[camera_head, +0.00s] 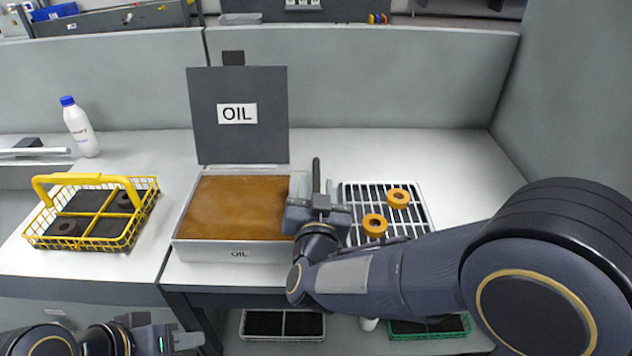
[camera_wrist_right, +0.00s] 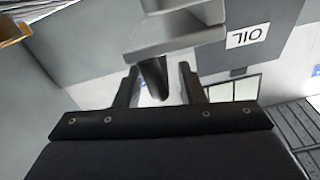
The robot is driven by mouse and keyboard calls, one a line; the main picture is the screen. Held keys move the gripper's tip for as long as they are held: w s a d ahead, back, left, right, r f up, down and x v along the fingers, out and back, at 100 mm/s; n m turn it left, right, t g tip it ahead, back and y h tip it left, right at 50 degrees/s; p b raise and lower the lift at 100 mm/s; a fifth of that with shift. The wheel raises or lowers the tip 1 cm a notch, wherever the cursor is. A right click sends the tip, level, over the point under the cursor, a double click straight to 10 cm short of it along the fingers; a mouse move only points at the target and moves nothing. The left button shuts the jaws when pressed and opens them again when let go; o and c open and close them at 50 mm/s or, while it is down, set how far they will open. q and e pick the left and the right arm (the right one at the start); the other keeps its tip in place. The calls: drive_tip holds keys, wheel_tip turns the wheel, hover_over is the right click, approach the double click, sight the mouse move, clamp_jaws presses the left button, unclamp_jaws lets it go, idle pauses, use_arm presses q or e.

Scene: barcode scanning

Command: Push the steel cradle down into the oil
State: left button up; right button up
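The oil box (camera_head: 180,238) is a grey metal tray of brown oil with its dark lid standing open behind it, marked OIL. A grey steel part (camera_head: 299,186), seemingly of the cradle, shows at the box's right edge, beside an upright dark handle (camera_head: 316,172). The rest of the cradle cannot be made out. My right gripper (camera_head: 318,198) is at that handle. In the right wrist view, its fingers stand apart with the dark handle end (camera_wrist_right: 154,76) between them, below the grey steel part (camera_wrist_right: 176,38). My left gripper (camera_head: 180,342) is low at the bottom left, away from the box.
A yellow wire basket (camera_head: 148,208) with dark compartments stands left of the box. A white rack (camera_head: 420,192) with two orange rings stands right of it, close to my right arm. A white bottle (camera_head: 80,128) with a blue cap stands at the back left.

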drive_tip(key=s, duration=0.5)
drive_tip(key=shift+s, duration=0.25)
drive_tip(key=shift+s, duration=0.1)
